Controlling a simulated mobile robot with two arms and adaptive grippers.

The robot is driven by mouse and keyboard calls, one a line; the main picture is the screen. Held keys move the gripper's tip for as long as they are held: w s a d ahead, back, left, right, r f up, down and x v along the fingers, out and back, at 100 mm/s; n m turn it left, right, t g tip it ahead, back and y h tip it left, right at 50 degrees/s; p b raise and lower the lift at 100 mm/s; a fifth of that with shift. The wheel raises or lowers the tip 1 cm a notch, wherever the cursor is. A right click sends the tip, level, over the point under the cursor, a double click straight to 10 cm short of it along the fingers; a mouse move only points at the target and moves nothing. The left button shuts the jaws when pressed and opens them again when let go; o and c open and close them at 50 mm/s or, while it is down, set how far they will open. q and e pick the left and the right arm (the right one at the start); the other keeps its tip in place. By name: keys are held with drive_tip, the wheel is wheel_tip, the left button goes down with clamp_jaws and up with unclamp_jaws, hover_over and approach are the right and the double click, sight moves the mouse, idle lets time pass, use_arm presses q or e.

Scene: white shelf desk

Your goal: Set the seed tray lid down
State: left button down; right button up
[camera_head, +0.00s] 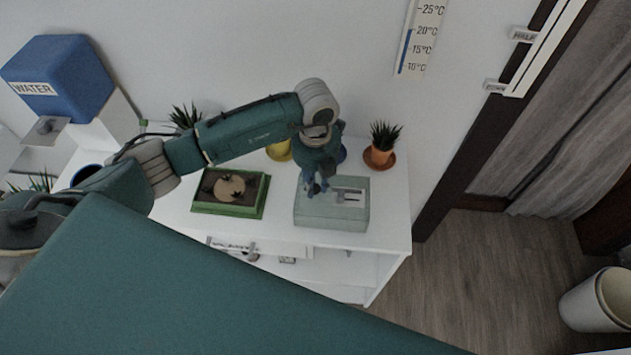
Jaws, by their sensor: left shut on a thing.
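The seed tray lid (335,217) is a pale, see-through box shape at the right part of the white shelf desk (398,215). My left gripper (315,188) points down at the lid's top left part and is shut on the lid. I cannot tell whether the lid's underside touches the desk top. The green seed tray (222,209), with dark soil and a round tan patch, lies to the left of the lid, uncovered. My right gripper is out of view.
A potted plant on an orange saucer (379,155) stands behind the lid. A yellow pot (279,151) is partly hidden by my left arm. A blue WATER container (58,75) is at the far left. A white bin (597,302) stands on the floor at the right.

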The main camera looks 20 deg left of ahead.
use_arm(q)
drive_tip(key=shift+f, duration=0.2)
drive_tip(key=c, duration=1.6)
unclamp_jaws()
drive_tip(key=shift+o, duration=0.2)
drive_tip(key=shift+r, duration=0.15)
drive_tip(key=shift+r, duration=0.2)
wheel_tip(320, 180, up, 12)
drive_tip(key=b, duration=0.3)
drive_tip(key=shift+b, duration=0.4)
drive_tip(key=shift+f, duration=0.1)
